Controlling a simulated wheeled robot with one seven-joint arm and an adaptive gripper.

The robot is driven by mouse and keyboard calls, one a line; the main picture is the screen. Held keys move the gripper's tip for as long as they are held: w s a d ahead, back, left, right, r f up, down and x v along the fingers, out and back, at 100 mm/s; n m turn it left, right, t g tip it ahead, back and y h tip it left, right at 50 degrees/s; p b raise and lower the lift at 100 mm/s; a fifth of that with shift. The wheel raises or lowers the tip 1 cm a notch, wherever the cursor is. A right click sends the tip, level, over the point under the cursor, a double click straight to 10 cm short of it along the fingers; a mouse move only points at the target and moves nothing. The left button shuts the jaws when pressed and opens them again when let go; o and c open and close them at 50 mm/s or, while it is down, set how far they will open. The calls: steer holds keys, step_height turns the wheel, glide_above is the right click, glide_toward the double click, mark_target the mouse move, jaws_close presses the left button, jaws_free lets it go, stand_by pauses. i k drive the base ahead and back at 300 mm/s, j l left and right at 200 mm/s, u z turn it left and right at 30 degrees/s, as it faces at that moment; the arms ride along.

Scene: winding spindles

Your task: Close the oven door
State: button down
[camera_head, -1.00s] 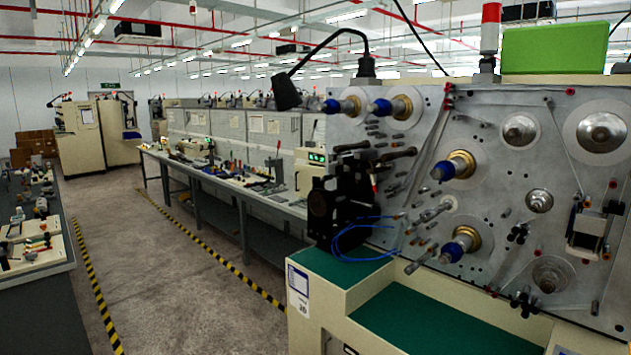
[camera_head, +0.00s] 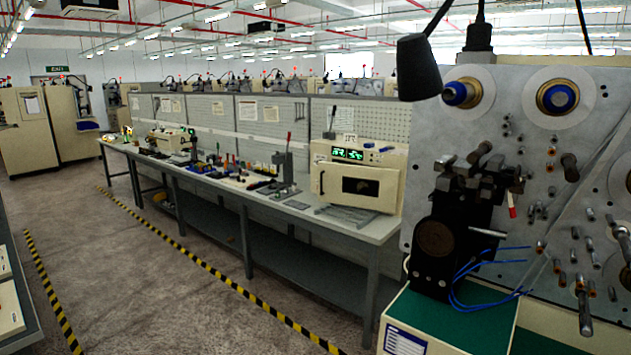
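A cream, box-shaped oven (camera_head: 358,174) stands on the right end of the long grey workbench (camera_head: 335,236) in the head view. It has green lit displays on its upper panel and a dark window in its front. My gripper is not in view.
A winding machine with spindles (camera_head: 520,150) stands close at right, its green-topped base (camera_head: 480,312) in front. A black lamp (camera_head: 418,68) hangs above. Open floor (camera_head: 130,280) with yellow-black tape (camera_head: 230,290) lies at left. Another bench (camera_head: 12,300) edges the far left.

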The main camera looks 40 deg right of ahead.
mark_target(364, 187)
steer(key=i+z, duration=0.1)
steer(key=i, duration=0.5)
steer(key=i+j+z, duration=0.15)
steer(key=i, duration=0.5)
steer(key=i+j+z, duration=0.1)
steer(key=i, duration=0.5)
steer(key=i+l+z, duration=0.25)
steer(key=i+z, duration=0.15)
steer(key=i, duration=0.2)
steer(key=i+z, duration=0.45)
steer(key=i, duration=0.15)
steer(key=i+l, duration=0.25)
steer(key=l, duration=0.15)
steer(key=i+l+u, duration=0.1)
steer(key=i+l, duration=0.15)
steer(key=i+l+u, duration=0.1)
steer(key=l, duration=0.4)
steer(key=i+l, duration=0.35)
